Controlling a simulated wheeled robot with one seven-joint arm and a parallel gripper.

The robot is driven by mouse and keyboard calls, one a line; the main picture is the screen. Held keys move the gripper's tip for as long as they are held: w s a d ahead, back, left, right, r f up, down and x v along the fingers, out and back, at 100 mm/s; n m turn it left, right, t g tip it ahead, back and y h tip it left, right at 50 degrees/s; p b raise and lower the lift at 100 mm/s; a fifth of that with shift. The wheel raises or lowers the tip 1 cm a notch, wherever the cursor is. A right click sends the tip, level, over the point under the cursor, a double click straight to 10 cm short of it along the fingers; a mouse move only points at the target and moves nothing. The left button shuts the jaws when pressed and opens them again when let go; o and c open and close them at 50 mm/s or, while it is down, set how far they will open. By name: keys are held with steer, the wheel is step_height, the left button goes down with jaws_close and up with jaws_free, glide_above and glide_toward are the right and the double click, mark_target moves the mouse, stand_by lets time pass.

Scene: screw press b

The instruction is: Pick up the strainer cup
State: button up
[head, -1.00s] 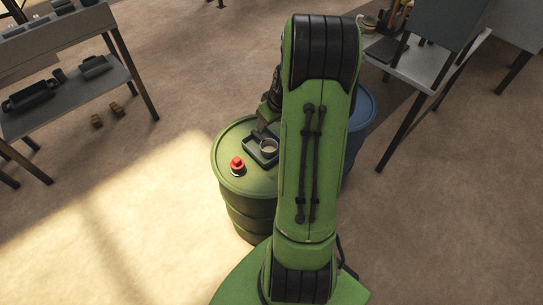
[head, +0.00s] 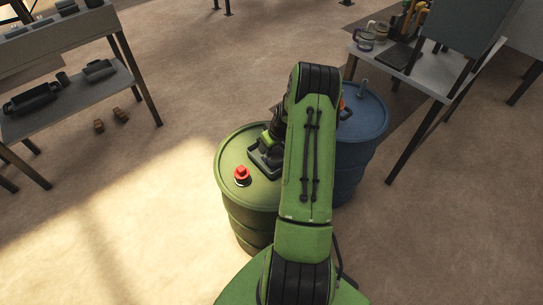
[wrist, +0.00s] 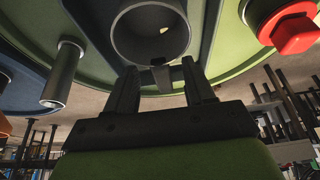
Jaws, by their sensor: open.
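The strainer cup (wrist: 120,38) shows in the wrist view as a round grey cup with a dark hollow, just past my fingertips. A small tab at its near side lies between the fingers. My gripper (wrist: 160,68) is open, with one finger to each side of the tab; I cannot tell whether either touches. In the head view my gripper (head: 268,143) is over the dark tray (head: 258,167) on the green drum (head: 232,150). The cup is hidden there behind my gripper and arm.
A red-capped item (head: 242,174) stands on the green drum, left of the tray; it also shows in the wrist view (wrist: 296,32). A blue drum (head: 368,125) with an upright metal pin (head: 364,87) stands to the right. Tables (head: 455,72) stand beyond.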

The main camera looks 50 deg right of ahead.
steer(key=shift+w+f, duration=0.25)
steer(key=shift+f, duration=0.25)
steer(key=shift+r, duration=0.1)
jaws_close()
step_height(320, 180, up, 10)
steer(key=p, duration=0.2)
steer(key=shift+p, duration=0.4)
steer(key=c, duration=0.8)
jaws_free()
steer(key=shift+c, duration=0.2)
jaws_close()
